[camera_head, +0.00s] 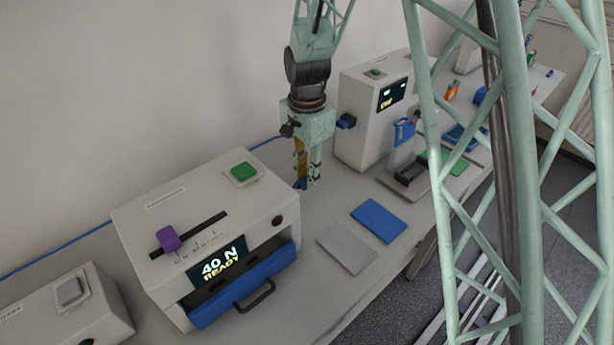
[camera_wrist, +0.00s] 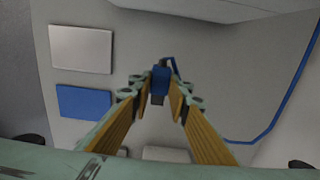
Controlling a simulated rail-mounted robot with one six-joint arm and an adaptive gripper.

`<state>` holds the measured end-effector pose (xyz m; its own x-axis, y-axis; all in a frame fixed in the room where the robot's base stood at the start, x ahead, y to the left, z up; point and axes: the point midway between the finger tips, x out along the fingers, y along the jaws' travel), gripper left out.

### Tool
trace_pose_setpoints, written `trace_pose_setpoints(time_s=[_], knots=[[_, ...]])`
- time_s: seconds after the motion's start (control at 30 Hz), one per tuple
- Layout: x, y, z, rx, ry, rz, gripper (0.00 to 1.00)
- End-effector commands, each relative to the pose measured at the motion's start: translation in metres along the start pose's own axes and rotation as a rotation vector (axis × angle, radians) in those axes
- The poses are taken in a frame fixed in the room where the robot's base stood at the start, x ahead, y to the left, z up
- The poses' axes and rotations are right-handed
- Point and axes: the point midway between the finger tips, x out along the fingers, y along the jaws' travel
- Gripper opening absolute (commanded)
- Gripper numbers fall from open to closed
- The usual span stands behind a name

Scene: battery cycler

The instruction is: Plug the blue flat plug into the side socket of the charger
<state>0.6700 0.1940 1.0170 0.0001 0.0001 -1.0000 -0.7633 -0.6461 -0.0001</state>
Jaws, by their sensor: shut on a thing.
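My gripper (camera_head: 306,180) points down close to the bench, between two white machines. In the wrist view its fingertips (camera_wrist: 161,88) are closed on the blue flat plug (camera_wrist: 159,75), which has a dark end. A little blue also shows at the fingertips in the head view. The charger (camera_head: 358,145) appears to be the white box with a small lit display, right of my gripper. The socket opening is not clear.
A white machine (camera_head: 150,215) with a "40 N READY" display and blue drawer (camera_head: 243,288) stands left of my gripper. Blue (camera_head: 379,221) and grey (camera_head: 346,249) pads lie on the bench in front. A blue cable (camera_wrist: 270,125) runs along the bench. A phone-like blue item (camera_head: 404,131) stands in front of the charger.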

Motion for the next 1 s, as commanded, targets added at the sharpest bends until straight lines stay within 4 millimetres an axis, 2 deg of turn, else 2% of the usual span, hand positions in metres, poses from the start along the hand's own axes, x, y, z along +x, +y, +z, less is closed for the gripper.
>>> trace_pose_setpoints(time_s=[0.47, 0.67, 1.0], knots=[[-0.007, -0.004, -0.005, 0.0, 0.0, -0.001, 0.07], [-0.023, -0.014, -0.017, 0.001, 0.001, -0.001, 0.07], [-0.061, -0.037, -0.048, 0.001, 0.0, 0.0, 0.07]])
